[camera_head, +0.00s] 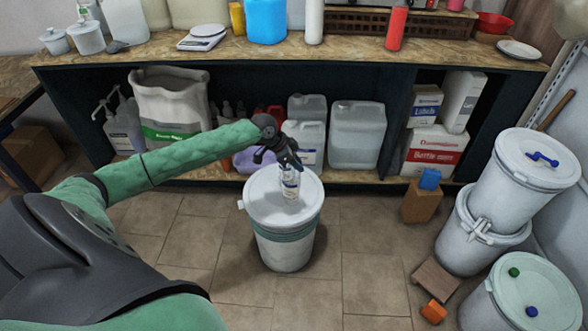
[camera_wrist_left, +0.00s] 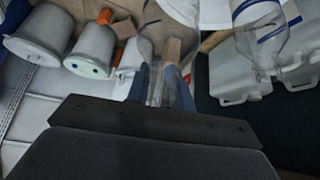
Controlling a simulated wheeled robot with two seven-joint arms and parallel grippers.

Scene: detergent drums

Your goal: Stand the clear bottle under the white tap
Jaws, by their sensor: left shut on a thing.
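My left gripper (camera_head: 287,163) is shut on a clear bottle (camera_head: 290,187), over the lid of the middle white drum (camera_head: 258,205). Whether the bottle touches the lid is unclear. In the left wrist view the fingers (camera_wrist_left: 166,84) close on a clear thing (camera_wrist_left: 152,30). A clear bottle with a blue band (camera_wrist_left: 262,40) shows right of the fingers there. The white tap (camera_head: 480,231) is low on the front of the upper drum (camera_head: 520,185) in the right stack, well right of my gripper. My right gripper is not in view.
A blue tap (camera_head: 542,158) lies on the upper drum's lid. Another drum (camera_head: 530,290) with green and blue caps stands in front. A cardboard box (camera_head: 421,203), a wooden block (camera_head: 436,277) and an orange block (camera_head: 433,311) are on the floor. The shelf behind holds jugs (camera_head: 357,135).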

